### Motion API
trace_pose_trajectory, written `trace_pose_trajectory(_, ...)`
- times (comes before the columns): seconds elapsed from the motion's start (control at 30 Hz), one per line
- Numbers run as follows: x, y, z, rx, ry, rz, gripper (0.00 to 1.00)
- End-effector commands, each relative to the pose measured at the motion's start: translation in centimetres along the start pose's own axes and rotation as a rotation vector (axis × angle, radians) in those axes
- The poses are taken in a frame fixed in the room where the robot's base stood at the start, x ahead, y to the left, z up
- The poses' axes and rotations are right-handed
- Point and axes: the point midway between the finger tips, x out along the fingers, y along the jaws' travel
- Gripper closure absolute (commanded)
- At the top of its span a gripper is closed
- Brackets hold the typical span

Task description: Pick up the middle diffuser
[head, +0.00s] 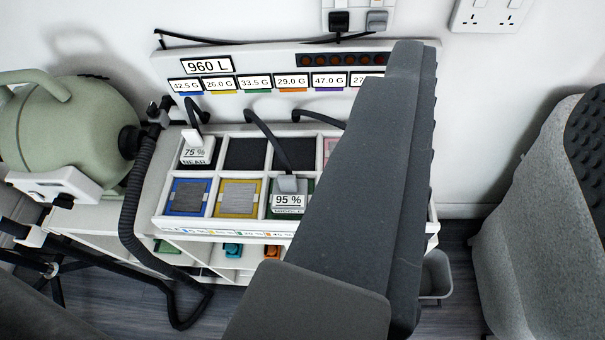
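I cannot tell for sure which thing is the middle diffuser. Three small coloured pieces sit on the shelf under the white tray: a green piece (166,246) at left, a teal piece (233,250) in the middle and an orange piece (272,252) at right. They are small and partly hidden by the tray above. My gripper (406,62) appears as a long dark grey shape with a ridged right edge, crossing in front of the unit's right part. Its fingers cannot be told apart, and I see nothing held. The shelf's right side is hidden behind it.
The white tray (228,222) has square compartments and labelled blocks reading 75 % (196,152) and 95 % (289,200). Black cables arch over it. A green canister (65,125) and black hose (130,205) stand left. A grey chair (535,200) stands right.

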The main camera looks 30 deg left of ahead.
Motion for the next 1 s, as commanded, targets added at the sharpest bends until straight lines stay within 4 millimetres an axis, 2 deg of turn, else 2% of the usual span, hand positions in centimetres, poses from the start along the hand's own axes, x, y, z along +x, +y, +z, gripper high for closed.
trace_pose_trajectory(0.3, 0.0, 0.0, 0.0, 0.000, 0.001, 0.000, 0.64)
trace_pose_trajectory(0.33, 0.0, 0.0, 0.0, 0.000, 0.001, 0.000, 0.61)
trace_pose_trajectory(0.4, 0.2, -0.1, 0.1, 0.000, -0.001, -0.001, 0.41)
trace_pose_trajectory(0.43, 0.5, -0.2, 0.3, -0.001, -0.003, -0.002, 0.36)
trace_pose_trajectory(0.47, 1.0, -0.3, 0.7, -0.001, -0.006, -0.004, 0.36)
trace_pose_trajectory(0.57, 4.1, -1.4, 3.1, -0.006, -0.024, -0.016, 0.36)
trace_pose_trajectory(0.67, 9.0, -3.6, 7.6, -0.015, -0.049, -0.038, 0.36)
trace_pose_trajectory(0.8, 15.9, -7.6, 16.5, -0.033, -0.085, -0.086, 0.36)
trace_pose_trajectory(0.9, 19.4, -10.4, 23.6, -0.050, -0.109, -0.126, 0.36)
trace_pose_trajectory(1.0, 21.4, -12.9, 30.3, -0.064, -0.131, -0.169, 0.36)
